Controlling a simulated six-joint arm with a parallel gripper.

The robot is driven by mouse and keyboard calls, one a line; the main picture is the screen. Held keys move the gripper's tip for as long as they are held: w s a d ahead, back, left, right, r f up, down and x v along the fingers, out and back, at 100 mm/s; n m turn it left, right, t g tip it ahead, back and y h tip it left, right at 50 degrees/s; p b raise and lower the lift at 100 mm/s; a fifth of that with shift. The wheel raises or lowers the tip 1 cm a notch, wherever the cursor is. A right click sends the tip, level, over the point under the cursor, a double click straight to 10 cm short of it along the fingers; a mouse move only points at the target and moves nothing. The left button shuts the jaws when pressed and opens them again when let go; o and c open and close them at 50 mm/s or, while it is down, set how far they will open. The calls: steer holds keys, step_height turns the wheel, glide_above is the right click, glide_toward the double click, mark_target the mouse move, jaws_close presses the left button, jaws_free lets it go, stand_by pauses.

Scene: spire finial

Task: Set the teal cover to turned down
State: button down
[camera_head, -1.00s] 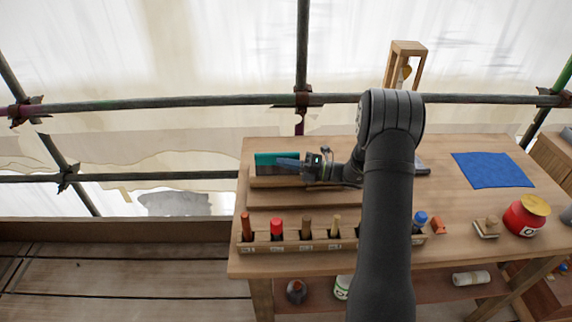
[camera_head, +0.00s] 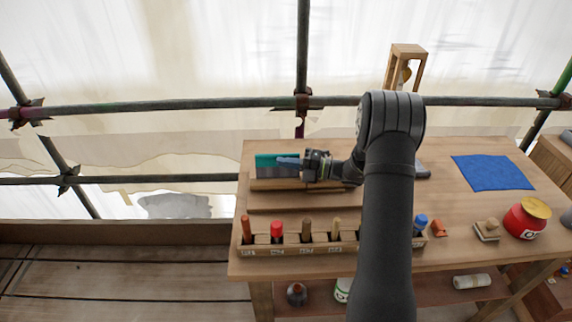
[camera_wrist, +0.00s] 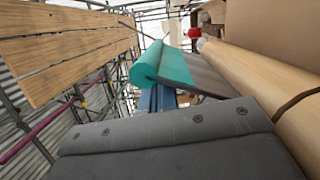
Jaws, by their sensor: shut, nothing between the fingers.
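In the wrist view the teal cover (camera_wrist: 165,65) shows a rounded, rolled edge and a flat teal face beside a grey sheet. My gripper (camera_head: 283,161) is at the cover, reaching in from the right, with its blue fingers shut and empty. In the wrist view the blue fingers (camera_wrist: 158,98) lie just in front of the teal roll, partly hidden by my dark wrist housing. I cannot tell whether they touch it.
A wooden rack (camera_head: 290,246) of several coloured-handled tools runs along the bench's front edge. A blue cloth (camera_head: 492,170), a red jar (camera_head: 526,217) and small blocks lie to the right. A wooden frame (camera_head: 405,66) stands at the back. My arm hides the bench's middle.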

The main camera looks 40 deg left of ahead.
steer(key=m, duration=0.1)
steer(key=w+a+m, duration=0.1)
steer(key=m, duration=0.1)
steer(key=shift+w+a+f+h, duration=0.15)
steer(key=shift+h, duration=0.25)
steer(key=shift+w+a+f, duration=0.15)
steer(key=shift+w+a, duration=0.15)
steer(key=shift+w+a+f+m+h, duration=0.2)
steer(key=shift+m, duration=0.5)
steer(key=shift+w+a+f+m+h, duration=0.15)
steer(key=shift+w+f+m+h, duration=0.05)
steer(key=shift+m, duration=0.5)
